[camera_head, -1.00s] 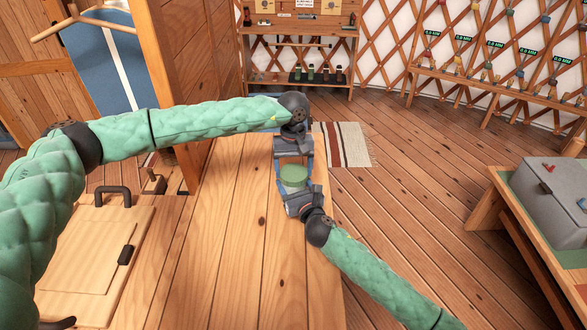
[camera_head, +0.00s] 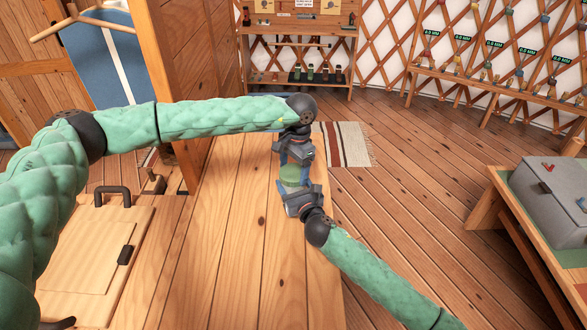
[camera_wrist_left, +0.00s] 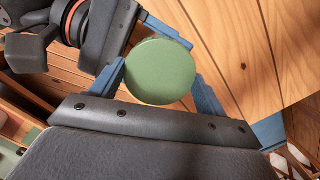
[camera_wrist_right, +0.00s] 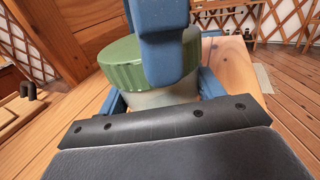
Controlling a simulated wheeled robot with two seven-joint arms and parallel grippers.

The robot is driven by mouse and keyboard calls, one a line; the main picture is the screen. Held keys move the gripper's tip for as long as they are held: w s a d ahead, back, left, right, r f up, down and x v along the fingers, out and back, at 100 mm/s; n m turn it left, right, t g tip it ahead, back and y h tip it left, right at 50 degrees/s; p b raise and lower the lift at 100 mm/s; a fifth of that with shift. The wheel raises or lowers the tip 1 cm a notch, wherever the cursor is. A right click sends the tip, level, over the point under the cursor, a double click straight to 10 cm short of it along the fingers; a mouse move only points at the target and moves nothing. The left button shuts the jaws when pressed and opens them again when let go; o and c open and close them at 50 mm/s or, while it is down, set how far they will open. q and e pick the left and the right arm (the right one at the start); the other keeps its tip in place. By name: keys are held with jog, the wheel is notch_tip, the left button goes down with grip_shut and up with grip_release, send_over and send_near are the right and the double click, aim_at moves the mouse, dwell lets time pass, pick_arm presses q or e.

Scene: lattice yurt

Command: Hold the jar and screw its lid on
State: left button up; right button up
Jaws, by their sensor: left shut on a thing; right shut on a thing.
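The green ribbed round lid (camera_wrist_right: 122,65) sits on top of the pale jar (camera_wrist_right: 165,98), covering its mouth. My left gripper (camera_head: 294,165) is shut on the lid from the far side; one blue finger crosses the lid in the right wrist view. The lid's flat round top (camera_wrist_left: 160,70) lies between the blue fingers in the left wrist view. My right gripper (camera_head: 295,188) is shut around the jar's body just below the lid, from the near side. The jar's lower part is hidden, and how tightly the lid is seated cannot be told.
The wooden bench top (camera_head: 235,240) beneath my grippers is clear. A pale panel with black handles (camera_head: 85,260) lies at left. A wooden partition (camera_head: 195,70) stands behind it. A grey box (camera_head: 550,195) stands on a separate table at right. A striped rug (camera_head: 345,145) lies on the floor.

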pick_arm(q)
jog(key=o, duration=1)
jog(key=shift+r, duration=2.3)
jog(key=shift+c, duration=0.5)
